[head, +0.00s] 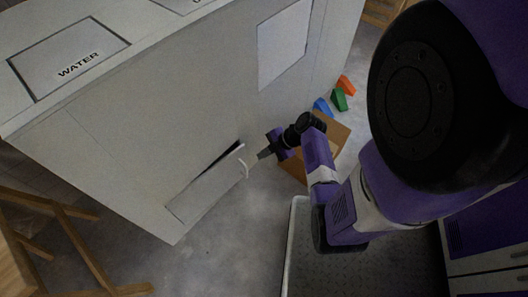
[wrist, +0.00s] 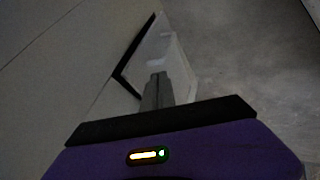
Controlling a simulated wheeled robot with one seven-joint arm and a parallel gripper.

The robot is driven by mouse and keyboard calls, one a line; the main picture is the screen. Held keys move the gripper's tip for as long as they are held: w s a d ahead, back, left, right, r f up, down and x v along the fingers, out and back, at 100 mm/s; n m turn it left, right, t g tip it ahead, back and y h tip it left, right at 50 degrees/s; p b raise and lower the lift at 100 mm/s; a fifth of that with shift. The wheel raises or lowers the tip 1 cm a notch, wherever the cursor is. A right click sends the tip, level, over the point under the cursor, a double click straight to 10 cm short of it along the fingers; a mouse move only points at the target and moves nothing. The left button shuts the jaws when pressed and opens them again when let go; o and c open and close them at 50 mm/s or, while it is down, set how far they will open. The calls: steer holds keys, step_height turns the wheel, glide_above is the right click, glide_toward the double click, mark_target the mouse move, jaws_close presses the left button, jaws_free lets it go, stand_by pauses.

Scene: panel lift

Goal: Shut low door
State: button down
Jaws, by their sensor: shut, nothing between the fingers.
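The low door (head: 205,187) is a pale panel near the bottom of the large grey-white cabinet (head: 160,110). It stands slightly ajar, with a dark gap along its upper edge and a light handle (head: 244,168) at its right end. My gripper (head: 262,155) is shut and empty, just right of the door's upper right corner, close to the handle. In the wrist view the shut fingers (wrist: 157,90) overlap the door (wrist: 165,60), with the dark gap to their left. I cannot tell whether they touch it.
A hatch marked WATER (head: 68,57) is on the cabinet's top. A cardboard box (head: 327,137) stands behind my arm, with blue, green (head: 339,99) and orange pieces beyond it. A wooden frame (head: 70,225) stands at lower left. Grey floor (head: 225,245) before the door is clear.

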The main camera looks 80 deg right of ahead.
mark_target(240, 158)
steer(key=shift+w+d+f+b, duration=0.45)
steer(key=shift+w+f, duration=0.4)
steer(key=shift+w, duration=0.3)
steer(key=shift+w+d+f+b, duration=0.3)
steer(key=shift+w+f+b, duration=0.2)
steer(key=shift+w+f, duration=0.55)
steer(key=shift+w+d+f+b, duration=0.45)
steer(key=shift+w+f, duration=0.25)
steer(key=shift+w, duration=0.6)
